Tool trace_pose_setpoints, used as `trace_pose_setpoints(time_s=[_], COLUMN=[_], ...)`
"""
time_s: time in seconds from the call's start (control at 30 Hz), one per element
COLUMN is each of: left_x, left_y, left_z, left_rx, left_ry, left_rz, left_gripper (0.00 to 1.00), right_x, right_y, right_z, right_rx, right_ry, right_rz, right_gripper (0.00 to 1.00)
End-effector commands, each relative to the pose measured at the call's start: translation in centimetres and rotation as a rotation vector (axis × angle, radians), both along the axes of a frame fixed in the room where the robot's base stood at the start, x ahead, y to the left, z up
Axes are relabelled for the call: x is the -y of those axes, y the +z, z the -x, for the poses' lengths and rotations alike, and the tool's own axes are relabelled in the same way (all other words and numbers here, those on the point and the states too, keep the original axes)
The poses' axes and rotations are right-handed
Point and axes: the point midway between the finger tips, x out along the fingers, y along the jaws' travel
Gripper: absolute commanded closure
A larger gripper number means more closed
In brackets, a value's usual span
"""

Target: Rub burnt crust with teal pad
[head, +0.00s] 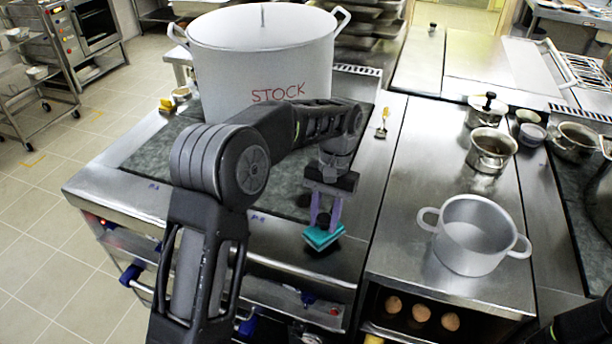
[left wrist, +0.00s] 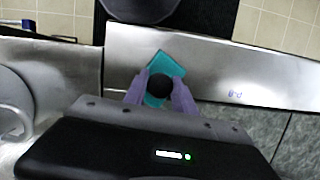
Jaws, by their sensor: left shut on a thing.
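The teal pad (head: 322,237) is held in my left gripper (head: 325,222), whose purple fingers are shut on it. I cannot make out a burnt crust in either view; my left arm hides part of the cooktop. My right gripper is out of view.
A large white stockpot (head: 262,70) marked STOCK stands at the back of the cooktop (head: 160,160). An open silver pot (head: 470,240) stands on the steel counter at right. Smaller pots (head: 490,150) stand behind it. Eggs (head: 421,313) lie on a shelf below.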

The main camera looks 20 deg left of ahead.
Motion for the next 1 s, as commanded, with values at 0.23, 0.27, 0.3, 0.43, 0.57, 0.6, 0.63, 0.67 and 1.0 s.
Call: trace_pose_setpoints(time_s=[0.23,0.27,0.3,0.43,0.57,0.6,0.63,0.67,1.0], left_x=[-0.6,-0.8,-1.2,-2.4,-3.5,-3.9,-4.2,-4.5,-7.0], left_y=[0.6,0.7,0.9,1.8,2.9,3.3,3.6,3.9,6.3], left_z=[-0.4,-0.5,-0.7,-1.3,-2.1,-2.3,-2.5,-2.7,-4.5], left_rx=[0.001,0.001,0.0,0.0,0.0,-0.001,0.001,0.001,-0.001], left_ry=[-0.169,-0.204,-0.266,-0.531,-0.833,-0.937,-1.018,-1.101,-1.809], left_rz=[-0.001,-0.002,-0.001,0.003,-0.002,-0.002,-0.002,-0.003,-0.003], left_gripper=[1.0,1.0,1.0,1.0,1.0,1.0,1.0,1.0,1.0], right_x=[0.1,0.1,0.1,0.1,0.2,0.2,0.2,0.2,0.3], right_y=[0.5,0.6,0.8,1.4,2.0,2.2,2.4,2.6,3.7], right_z=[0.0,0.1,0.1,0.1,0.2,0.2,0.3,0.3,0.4], right_rx=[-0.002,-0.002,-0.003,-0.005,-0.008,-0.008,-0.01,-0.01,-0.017], right_ry=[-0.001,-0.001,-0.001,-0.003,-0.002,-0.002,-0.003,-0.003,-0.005], right_rz=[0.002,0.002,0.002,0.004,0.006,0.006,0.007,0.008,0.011], right_gripper=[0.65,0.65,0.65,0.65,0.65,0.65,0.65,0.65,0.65])
